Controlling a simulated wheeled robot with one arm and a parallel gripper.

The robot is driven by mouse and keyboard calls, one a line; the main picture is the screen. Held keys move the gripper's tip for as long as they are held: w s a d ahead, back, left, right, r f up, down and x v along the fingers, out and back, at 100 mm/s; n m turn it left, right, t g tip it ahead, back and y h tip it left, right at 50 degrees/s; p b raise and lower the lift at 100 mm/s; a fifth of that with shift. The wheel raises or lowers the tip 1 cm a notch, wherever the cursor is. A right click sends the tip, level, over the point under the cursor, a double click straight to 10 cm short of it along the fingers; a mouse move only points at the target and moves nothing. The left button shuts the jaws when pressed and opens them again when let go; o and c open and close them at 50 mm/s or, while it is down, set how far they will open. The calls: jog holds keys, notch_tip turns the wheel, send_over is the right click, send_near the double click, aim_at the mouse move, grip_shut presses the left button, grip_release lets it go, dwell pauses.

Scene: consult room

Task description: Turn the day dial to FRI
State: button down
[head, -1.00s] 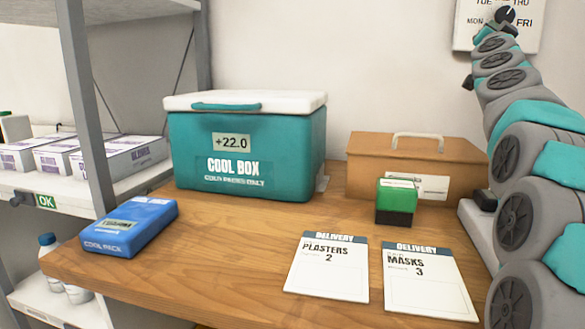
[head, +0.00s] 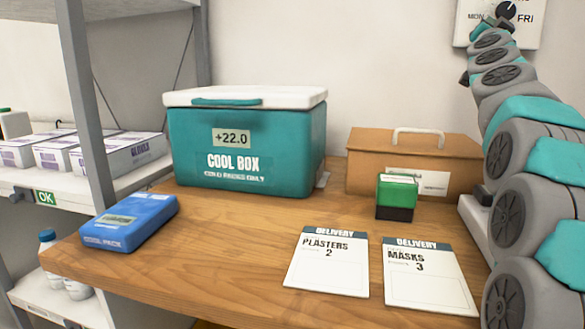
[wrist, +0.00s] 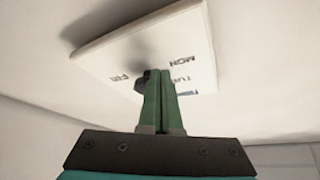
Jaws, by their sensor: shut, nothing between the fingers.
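The day dial is a dark round knob (head: 506,11) on a white wall panel (head: 533,37) at the upper right of the head view, its top cut off. MON is at its left and FRI at its right. A pale mark on the knob points up and right. In the wrist view the knob (wrist: 141,84) is partly hidden behind my shut green fingers (wrist: 160,72). My gripper (head: 503,23) is at the knob's lower side, empty; I cannot tell whether it touches. The wrist view also shows the panel (wrist: 118,45) with MON and FRI lettering.
Shelving (head: 90,100) stands left. The wall around the panel is bare.

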jog(key=s, duration=0.2)
jog(key=s+a+b, duration=0.1)
jog(key=s, duration=0.2)
jog(key=shift+s+a+b, duration=0.3)
jog(key=shift+s, duration=0.05)
jog(key=w+d+f+p, duration=0.1)
jog(key=w+d+p, duration=0.1)
jog(key=w+d, duration=0.2)
jog(key=shift+w+f, duration=0.25)
jog(key=shift+w, duration=0.3)
dwell(0.9)
jog(key=shift+s+d+r, duration=0.1)
jog(key=shift+d+r, duration=0.1)
jog(key=shift+r, duration=0.15)
dwell(0.5)
jog(key=shift+a+r, duration=0.1)
jog(key=shift+a, duration=0.4)
